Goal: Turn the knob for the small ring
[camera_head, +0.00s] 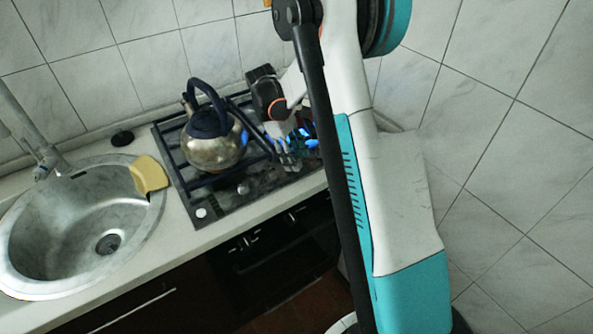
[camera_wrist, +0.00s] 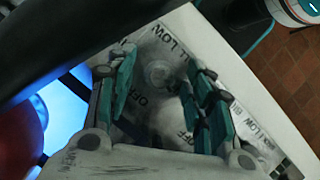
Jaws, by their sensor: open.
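The hob (camera_head: 222,205) is a dark panel with black grates set in the counter. A pale knob (camera_head: 201,213) sits at its front left, and a darker knob (camera_head: 243,188) is further right along the front. My gripper (camera_head: 292,150) is low over the right part of the hob. In the wrist view my gripper (camera_wrist: 160,76) is open, with teal fingers on either side of a round grey knob (camera_wrist: 157,72). "OFF" and "LOW" markings show around it. I cannot tell whether the fingers touch it. The small ring is mostly hidden behind my gripper.
A steel kettle (camera_head: 212,148) with a dark handle stands on the left of the hob. A bright blue glow (camera_wrist: 66,115) and a rounded red thing (camera_wrist: 20,135) are close beside my gripper. A sink (camera_head: 60,225) with a yellow cloth (camera_head: 149,174) lies left.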

